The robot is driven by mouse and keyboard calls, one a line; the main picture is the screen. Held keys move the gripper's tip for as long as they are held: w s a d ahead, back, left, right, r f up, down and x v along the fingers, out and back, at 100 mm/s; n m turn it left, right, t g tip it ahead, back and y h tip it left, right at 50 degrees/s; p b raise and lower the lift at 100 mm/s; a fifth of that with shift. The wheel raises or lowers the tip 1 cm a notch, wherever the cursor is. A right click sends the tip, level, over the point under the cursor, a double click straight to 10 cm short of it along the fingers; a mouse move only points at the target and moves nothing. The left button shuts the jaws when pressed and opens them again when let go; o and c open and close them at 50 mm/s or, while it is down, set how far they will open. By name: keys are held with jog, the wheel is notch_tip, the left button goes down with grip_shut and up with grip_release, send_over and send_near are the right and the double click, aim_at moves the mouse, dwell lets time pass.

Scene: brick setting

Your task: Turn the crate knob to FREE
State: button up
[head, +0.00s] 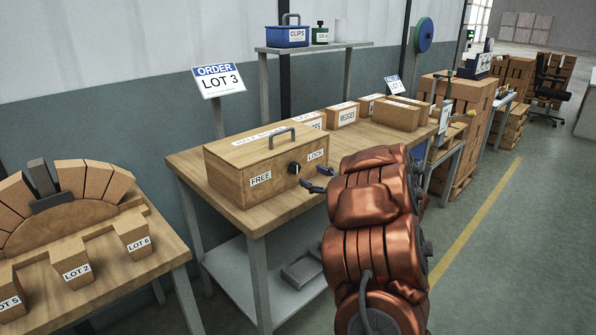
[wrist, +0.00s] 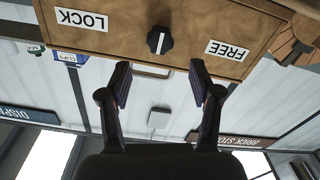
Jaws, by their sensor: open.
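The wooden crate (head: 225,160) stands on the workbench, with a grey handle (head: 282,137) on its lid. Its front has a FREE label (head: 260,179) at left and a LOCK label (head: 316,155) at right. The black knob (head: 295,168) sits between them. In the wrist view, turned upside down, the knob (wrist: 160,41) shows a pale mark; I cannot be sure which label it points to. My gripper (head: 318,179) is open and empty in front of the crate. In the wrist view its fingertips (wrist: 160,76) are spread apart, with the knob beyond them, untouched.
Several labelled boxes (head: 342,115) stand behind the crate on the workbench (head: 190,165). An ORDER LOT 3 sign (head: 218,80) rises behind it. A second table (head: 150,270) with wooden blocks is at the left. Open floor (head: 480,240) lies to the right.

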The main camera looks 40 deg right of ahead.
aim_at(297, 168)
jog(key=w, duration=0.7)
jog(key=shift+w+d, duration=0.1)
jog(key=shift+w, duration=0.05)
jog(key=c, duration=1)
jog(key=shift+d, duration=0.15)
jog(key=shift+c, duration=0.7)
